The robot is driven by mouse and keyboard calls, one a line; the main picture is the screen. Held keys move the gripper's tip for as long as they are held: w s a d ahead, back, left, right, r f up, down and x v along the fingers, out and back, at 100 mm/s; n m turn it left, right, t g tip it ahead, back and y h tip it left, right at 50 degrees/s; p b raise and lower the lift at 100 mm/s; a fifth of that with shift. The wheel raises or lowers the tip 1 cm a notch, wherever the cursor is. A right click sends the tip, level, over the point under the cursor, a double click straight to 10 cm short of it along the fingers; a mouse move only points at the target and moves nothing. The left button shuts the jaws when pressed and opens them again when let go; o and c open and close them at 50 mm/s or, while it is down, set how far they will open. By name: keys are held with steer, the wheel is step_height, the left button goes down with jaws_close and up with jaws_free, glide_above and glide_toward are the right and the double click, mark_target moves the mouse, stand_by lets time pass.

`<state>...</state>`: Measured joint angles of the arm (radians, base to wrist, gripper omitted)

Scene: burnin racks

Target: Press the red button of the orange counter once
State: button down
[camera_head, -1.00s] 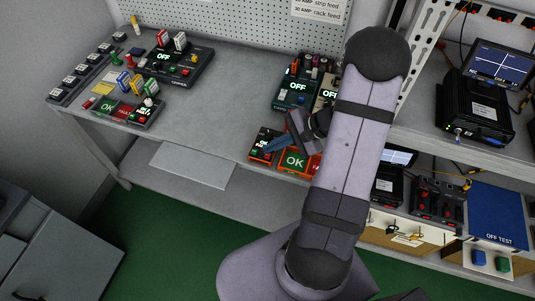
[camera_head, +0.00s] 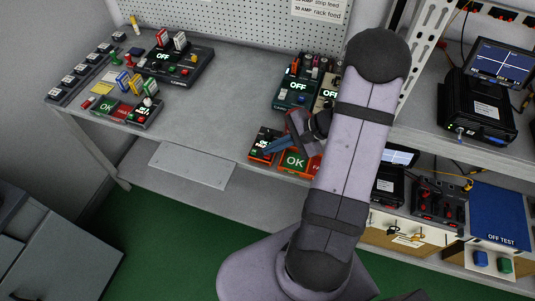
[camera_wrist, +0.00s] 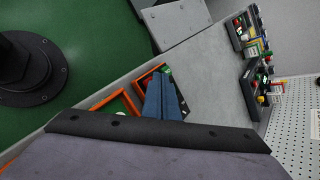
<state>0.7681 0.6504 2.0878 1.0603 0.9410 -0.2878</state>
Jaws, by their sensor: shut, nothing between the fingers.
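The orange counter (camera_head: 257,145) is a small orange-edged box with a dark face near the front edge of the workbench. It also shows in the wrist view (camera_wrist: 142,80), partly hidden behind my fingers. My gripper (camera_head: 267,150) is shut and empty, its blue fingertips over the right part of the counter. In the wrist view the closed fingers (camera_wrist: 163,100) overlap the counter's face. The red button cannot be made out clearly, and whether the fingertips touch the counter cannot be told.
An orange box with a green OK panel (camera_head: 294,161) stands just right of the counter. Dark green and beige devices (camera_head: 297,88) stand behind my gripper. The bench top (camera_head: 215,120) to the left of the counter is clear.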

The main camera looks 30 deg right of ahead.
steer(key=shift+f+b, duration=0.45)
stand_by(0.4)
steer(key=shift+r, duration=0.15)
steer(key=shift+r+p, duration=0.65)
steer(key=shift+r, duration=0.1)
steer(key=shift+r, duration=0.1)
step_height(320, 180, up, 5)
steer(key=p, duration=0.3)
steer(key=shift+p, duration=0.35)
stand_by(0.8)
